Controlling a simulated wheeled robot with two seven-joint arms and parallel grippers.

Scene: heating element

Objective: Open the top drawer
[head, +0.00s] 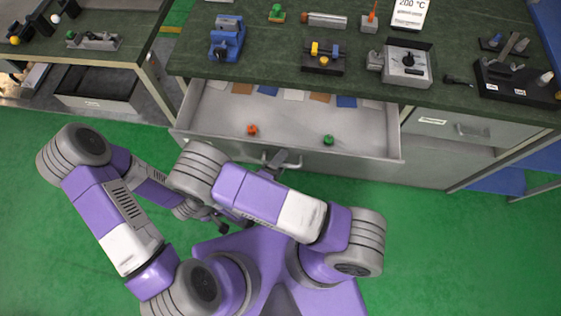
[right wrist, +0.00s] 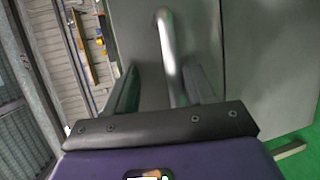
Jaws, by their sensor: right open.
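The top drawer (head: 355,138) stands pulled out from under the green-topped bench in the head view, its inside exposed. Its metal handle (head: 262,159) is on the front face, partly hidden by my right gripper (head: 278,160). In the right wrist view the handle (right wrist: 168,45) runs between the two fingers of my right gripper (right wrist: 163,85), which is open around it; contact is not clear. My left gripper (head: 214,224) is low beside my right arm, partly hidden, and its jaws cannot be made out.
The drawer holds an orange piece (head: 252,129), a green piece (head: 328,140) and several flat cards. The benchtop (head: 275,58) carries a blue vise (head: 227,40) and other fixtures. A closed labelled drawer (head: 460,131) is at right. Green floor (head: 440,250) is clear at right.

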